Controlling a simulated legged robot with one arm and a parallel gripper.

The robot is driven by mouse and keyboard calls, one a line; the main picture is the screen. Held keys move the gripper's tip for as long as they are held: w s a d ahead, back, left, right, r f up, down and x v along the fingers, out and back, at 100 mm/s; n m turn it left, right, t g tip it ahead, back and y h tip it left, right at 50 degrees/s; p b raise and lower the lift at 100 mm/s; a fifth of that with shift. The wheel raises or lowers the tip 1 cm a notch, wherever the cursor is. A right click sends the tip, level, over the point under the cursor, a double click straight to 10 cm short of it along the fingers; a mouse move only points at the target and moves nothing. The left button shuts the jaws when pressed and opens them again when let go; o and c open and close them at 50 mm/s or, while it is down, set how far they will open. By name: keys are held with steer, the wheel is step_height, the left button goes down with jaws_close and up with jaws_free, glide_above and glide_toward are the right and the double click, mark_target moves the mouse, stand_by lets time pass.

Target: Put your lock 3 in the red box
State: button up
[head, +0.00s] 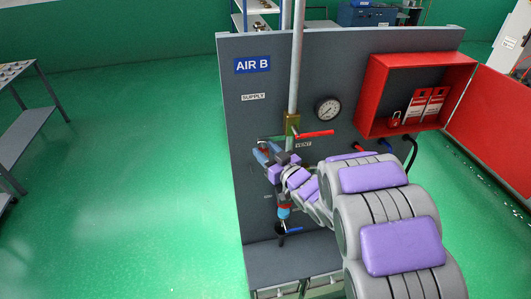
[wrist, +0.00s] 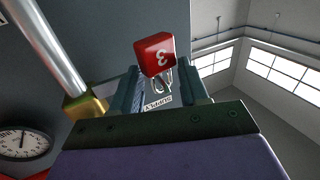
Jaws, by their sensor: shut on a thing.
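My gripper (wrist: 165,82) is shut on lock 3 (wrist: 155,52), a red padlock with a white 3 that reads upside down in the wrist view. Its metal shackle lies between the two fingers and its red body stands out past the fingertips. In the head view my gripper (head: 266,156) is in front of the grey panel, left of the vertical pipe; the lock is too small there to make out clearly. The red box (head: 368,84) is open on the panel's upper right, apart from my gripper. It holds a red padlock (head: 395,119) and red-and-white tags (head: 425,105).
A pipe (head: 296,70) with a brass valve and red lever (head: 314,134) stands between my gripper and the red box. A gauge (head: 328,109) is on the panel (head: 245,125). The box's red door (head: 495,115) hangs open at right.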

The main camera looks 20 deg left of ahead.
steer(key=shift+s+r, duration=0.1)
steer(key=shift+r, duration=0.45)
steer(key=s+d+b, duration=0.4)
steer(key=s, duration=0.2)
steer(key=shift+s+d+f, duration=0.2)
steer(key=shift+s+f, duration=0.1)
steer(key=shift+f+b, duration=0.1)
steer(key=shift+b, duration=0.45)
